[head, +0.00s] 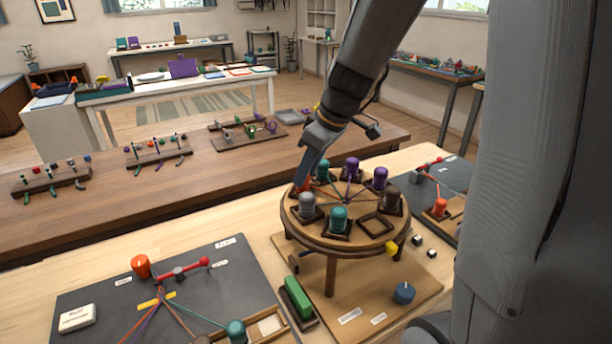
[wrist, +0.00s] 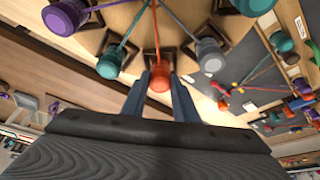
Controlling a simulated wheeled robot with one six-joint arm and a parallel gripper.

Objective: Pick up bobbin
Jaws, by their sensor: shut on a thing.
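A round wooden braiding stand (head: 345,240) carries several bobbins in square holders around its rim, with cords running to its centre. My gripper (head: 304,184) reaches down to the stand's left rim. It is shut on an orange-red bobbin (wrist: 159,79), which sits between the two fingers in the wrist view. In the head view only a bit of this bobbin shows beside the fingers. Its cord runs toward the stand's centre. A grey bobbin (head: 307,203) and a teal bobbin (head: 322,170) stand on either side of it. I cannot tell whether the held bobbin is off its holder.
One square holder (head: 376,225) is empty. A dark mat (head: 90,300) with cords lies at the left.

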